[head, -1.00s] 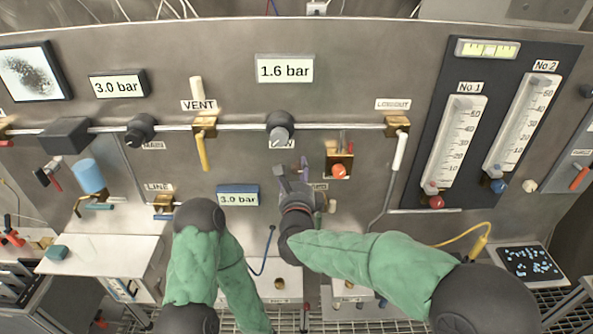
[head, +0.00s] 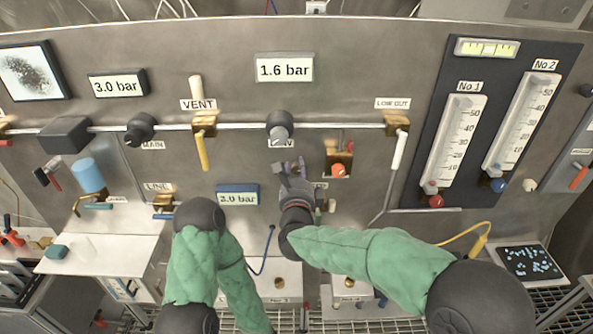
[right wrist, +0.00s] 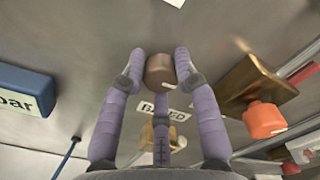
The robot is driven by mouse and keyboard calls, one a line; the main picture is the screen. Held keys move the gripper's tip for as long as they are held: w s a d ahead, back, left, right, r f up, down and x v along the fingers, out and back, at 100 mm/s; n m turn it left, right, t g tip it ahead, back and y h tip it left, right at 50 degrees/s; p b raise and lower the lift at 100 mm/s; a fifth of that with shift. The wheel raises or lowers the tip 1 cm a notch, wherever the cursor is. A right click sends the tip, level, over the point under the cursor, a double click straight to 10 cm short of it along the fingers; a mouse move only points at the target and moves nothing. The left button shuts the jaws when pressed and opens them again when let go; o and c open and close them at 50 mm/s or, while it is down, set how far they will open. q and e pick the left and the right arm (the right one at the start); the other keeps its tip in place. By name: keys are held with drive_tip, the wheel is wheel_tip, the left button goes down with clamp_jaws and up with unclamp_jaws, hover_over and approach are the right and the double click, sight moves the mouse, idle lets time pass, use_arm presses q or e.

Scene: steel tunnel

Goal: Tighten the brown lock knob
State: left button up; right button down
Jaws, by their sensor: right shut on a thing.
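The brown lock knob (right wrist: 160,70) is a short round cylinder on the steel panel, above the BLEED label in the right wrist view. My right gripper (right wrist: 158,68) has its purple-grey fingers around the knob, with tips at its sides, and is shut on it. In the head view the right gripper (head: 291,172) reaches the panel below the middle grey knob, and it hides the brown knob there. My left arm bends down at the lower left; its gripper is not in view.
An orange knob (right wrist: 264,119) on a brass bracket (right wrist: 256,84) is close on the right of the fingers. A blue-framed display (right wrist: 24,88) is on the left. A white handle (head: 399,152) hangs right of my right gripper.

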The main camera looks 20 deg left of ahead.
drive_tip(key=n+b, duration=0.1)
drive_tip(key=n, duration=0.5)
drive_tip(key=shift+r, duration=0.1)
drive_tip(key=shift+n, duration=0.9)
drive_tip(key=n+p, duration=0.1)
drive_tip(key=n, duration=0.4)
drive_tip(key=shift+n, duration=0.3)
drive_tip(key=n+p, duration=0.1)
drive_tip(key=n, duration=0.3)
drive_tip(key=shift+f+p, duration=0.2)
drive_tip(key=shift+p, duration=0.1)
drive_tip(key=shift+f+n, duration=0.2)
drive_tip(key=shift+n, duration=0.1)
